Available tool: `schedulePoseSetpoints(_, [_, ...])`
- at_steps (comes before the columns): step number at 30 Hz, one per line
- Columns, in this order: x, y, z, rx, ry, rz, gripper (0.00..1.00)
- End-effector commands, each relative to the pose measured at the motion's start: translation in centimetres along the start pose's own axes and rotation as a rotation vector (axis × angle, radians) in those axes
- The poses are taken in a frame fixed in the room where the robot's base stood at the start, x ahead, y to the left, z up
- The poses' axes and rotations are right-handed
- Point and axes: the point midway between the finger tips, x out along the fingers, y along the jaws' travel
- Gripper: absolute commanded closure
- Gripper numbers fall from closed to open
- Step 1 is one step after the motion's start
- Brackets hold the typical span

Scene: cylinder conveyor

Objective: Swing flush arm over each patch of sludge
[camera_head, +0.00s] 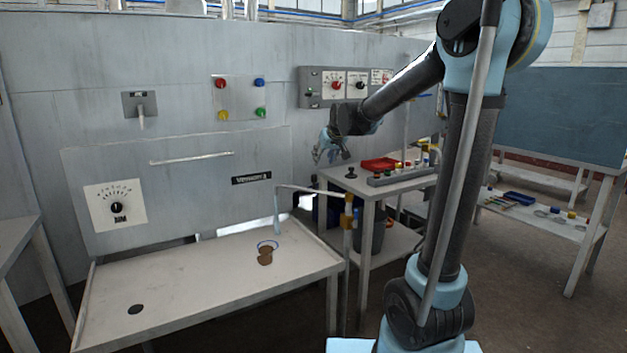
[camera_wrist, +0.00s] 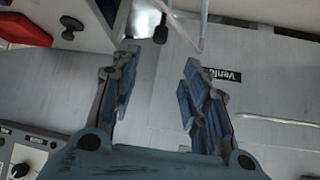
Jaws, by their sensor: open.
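The flush arm (camera_head: 312,191) is a thin bar that reaches left from a yellow-jointed post (camera_head: 348,222) at the right edge of a pale tray table. Its pale nozzle (camera_head: 277,215) hangs over the table. A brown sludge patch (camera_head: 265,257) lies below the nozzle, with a blue ring (camera_head: 268,244) at its upper edge. My gripper (camera_head: 331,152) is open and empty, above and behind the flush arm in the picture, apart from it. Its spread fingers also show in the wrist view (camera_wrist: 161,58).
A dark round spot (camera_head: 135,309) lies at the tray table's front left; I cannot tell if it is a hole. A side table (camera_head: 352,186) with a red tray (camera_head: 381,164) and small parts stands right of the post. A grey panel wall (camera_head: 60,90) with knobs stands behind.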

Motion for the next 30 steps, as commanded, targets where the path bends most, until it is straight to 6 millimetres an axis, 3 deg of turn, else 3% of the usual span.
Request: schedulePoseSetpoints(30, [12.7,0.1,0.1,0.001,-0.001,0.001,0.58])
